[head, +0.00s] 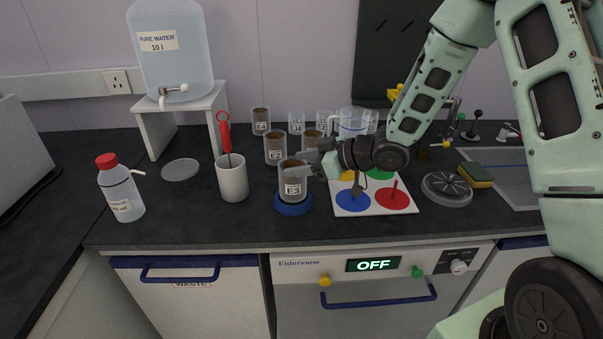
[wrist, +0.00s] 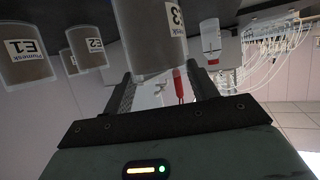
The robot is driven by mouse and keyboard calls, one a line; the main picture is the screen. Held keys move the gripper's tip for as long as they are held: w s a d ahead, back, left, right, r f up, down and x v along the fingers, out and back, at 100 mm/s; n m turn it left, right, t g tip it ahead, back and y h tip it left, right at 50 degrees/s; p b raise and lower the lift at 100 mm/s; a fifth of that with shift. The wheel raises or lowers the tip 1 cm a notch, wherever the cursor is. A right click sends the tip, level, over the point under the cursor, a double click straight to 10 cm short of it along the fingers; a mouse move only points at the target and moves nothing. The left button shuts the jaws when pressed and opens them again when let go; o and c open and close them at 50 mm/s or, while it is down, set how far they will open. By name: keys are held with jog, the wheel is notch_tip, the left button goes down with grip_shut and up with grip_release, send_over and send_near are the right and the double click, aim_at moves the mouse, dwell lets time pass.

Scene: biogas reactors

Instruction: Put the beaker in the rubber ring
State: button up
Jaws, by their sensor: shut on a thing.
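A clear beaker of brown contents (head: 292,182), with a white label, stands upright at the blue rubber ring (head: 293,208) on the dark worktop. Its lower end is within the ring's outline; I cannot tell whether it rests on the bottom. My gripper (head: 305,166) comes from the right and is shut on the beaker's upper part. In the wrist view, the beaker (wrist: 152,38), labelled E3, is between the fingers (wrist: 160,85). The ring is not clearly seen there.
Other brown-filled beakers (head: 275,148) stand close behind. A white cup with a red-handled tool (head: 233,178) is to the left, beside a wash bottle (head: 121,190). A board with coloured discs (head: 375,212) lies right. The worktop's front edge is near.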

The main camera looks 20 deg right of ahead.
jog(key=shift+f, duration=1.15)
jog(key=shift+f, duration=0.1)
jog(key=o, duration=1.3)
